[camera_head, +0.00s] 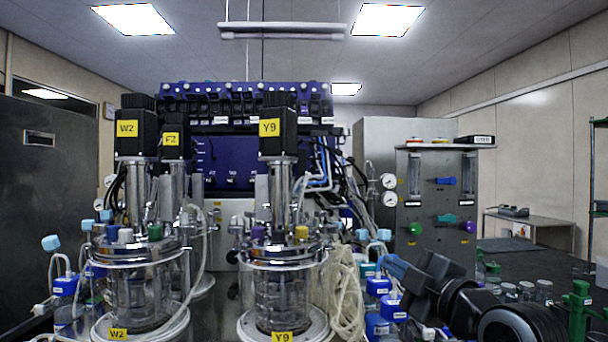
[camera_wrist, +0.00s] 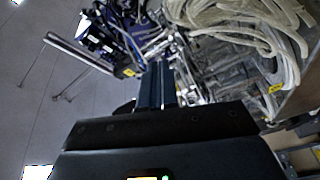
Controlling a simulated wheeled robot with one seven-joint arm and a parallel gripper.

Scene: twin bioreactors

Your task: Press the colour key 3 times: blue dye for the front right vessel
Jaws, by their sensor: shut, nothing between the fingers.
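The front right vessel (camera_head: 277,289) is a glass jar with a steel lid, marked Y9 on yellow labels, under a black motor (camera_head: 278,130). The front left vessel (camera_head: 137,290) is marked W2. My gripper (camera_head: 388,263) is right of the Y9 vessel, beyond the pale coiled hose, with its fingers pointing left. It is shut and empty. The wrist view shows its fingers (camera_wrist: 157,75) side by side, with hoses and equipment beyond. I cannot pick out the colour key for certain, and no blue dye shows in the Y9 vessel.
Pale coiled hose (camera_head: 345,295) hangs between the Y9 vessel and my arm. Blue-capped bottles (camera_head: 378,287) stand just below my gripper. A grey cabinet (camera_head: 437,205) with gauges and coloured knobs stands behind. A dark bench (camera_head: 530,262) with small jars lies to the right.

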